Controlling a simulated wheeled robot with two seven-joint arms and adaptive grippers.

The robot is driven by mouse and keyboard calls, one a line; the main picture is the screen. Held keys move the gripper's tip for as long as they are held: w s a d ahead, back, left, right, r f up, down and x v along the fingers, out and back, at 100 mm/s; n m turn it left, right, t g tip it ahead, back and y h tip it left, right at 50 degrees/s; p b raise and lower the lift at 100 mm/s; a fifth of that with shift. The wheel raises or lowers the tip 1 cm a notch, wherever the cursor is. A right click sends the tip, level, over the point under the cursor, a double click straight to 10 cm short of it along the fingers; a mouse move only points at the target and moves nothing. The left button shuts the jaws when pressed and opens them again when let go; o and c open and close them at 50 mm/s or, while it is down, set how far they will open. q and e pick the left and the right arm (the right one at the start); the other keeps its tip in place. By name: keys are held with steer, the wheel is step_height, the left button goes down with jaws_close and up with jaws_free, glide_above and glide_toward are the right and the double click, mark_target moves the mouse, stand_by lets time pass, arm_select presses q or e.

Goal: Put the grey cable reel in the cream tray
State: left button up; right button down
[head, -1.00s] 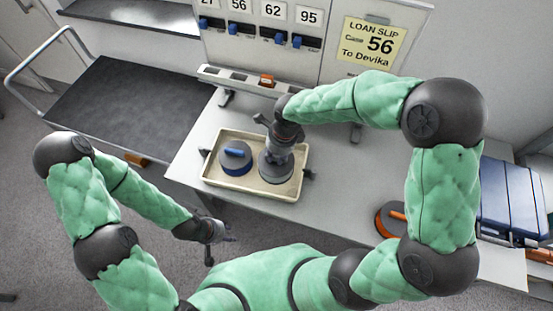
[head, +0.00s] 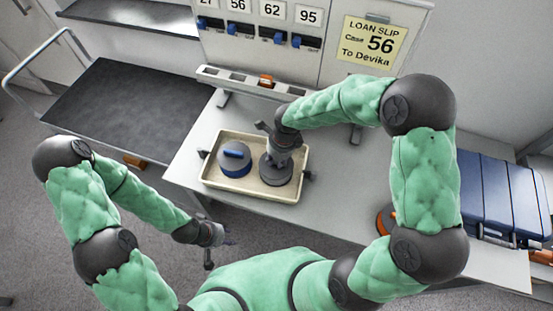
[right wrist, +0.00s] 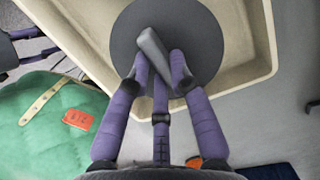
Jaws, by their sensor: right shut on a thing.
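The grey cable reel (head: 275,172) is in the right part of the cream tray (head: 254,191). Whether its base touches the tray floor I cannot tell. My right gripper (head: 282,155) comes down on it from above. In the right wrist view the purple fingers (right wrist: 160,70) are shut on the bar-shaped handle (right wrist: 152,48) of the round grey reel (right wrist: 190,25).
An orange and dark round thing (head: 384,220) is partly hidden behind my right arm. A blue case (head: 500,195) stands at the table's right. A black cart (head: 120,105) is at the left. A panel with numbered slots and a loan slip (head: 370,42) rises behind.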

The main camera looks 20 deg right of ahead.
steer(key=c, duration=1.1)
jaws_free()
steer(key=shift+f, duration=0.1)
steer(key=shift+r, duration=0.2)
steer(key=r+p, duration=0.1)
steer(key=r, duration=0.3)
steer(key=d+r, duration=0.1)
steer(key=r, duration=0.3)
steer(key=s+r+p, duration=0.1)
steer(key=r, duration=0.2)
steer(key=shift+d+r+p, duration=0.3)
steer(key=shift+r+p, duration=0.05)
steer(key=shift+r, duration=0.05)
